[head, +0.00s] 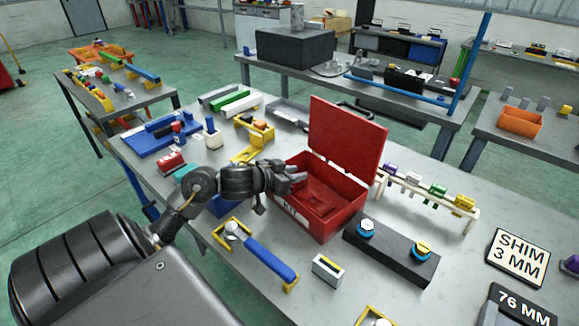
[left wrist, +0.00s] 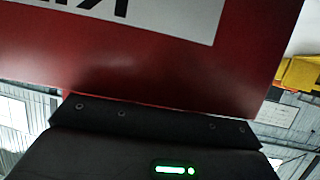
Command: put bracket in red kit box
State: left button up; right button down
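The red kit box (head: 338,213) stands on the table with its lid up at the back. Its interior shows partly, and no bracket can be made out in it. My left gripper (head: 294,178) is at the box's left rim, with its fingertips over the opening. Whether it is open or holds something cannot be told. The left wrist view shows the box's red wall and white label (left wrist: 150,15) close up, with no fingers visible. A small hollow grey block (head: 327,270) lies in front of the box; I cannot tell whether it is the bracket. My right gripper is out of view.
A black block with two knobs (head: 390,252) lies right of the box. A blue-handled yellow tool (head: 270,259) lies in front. A rack with coloured clips (head: 428,196) stands behind right.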

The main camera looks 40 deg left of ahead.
pick_arm(q)
jog(key=shift+s+d+r, duration=0.1)
jog(key=shift+r, duration=0.05)
jog(key=p+v, duration=0.2)
jog(key=v, duration=1)
jog(key=shift+r+p, duration=0.3)
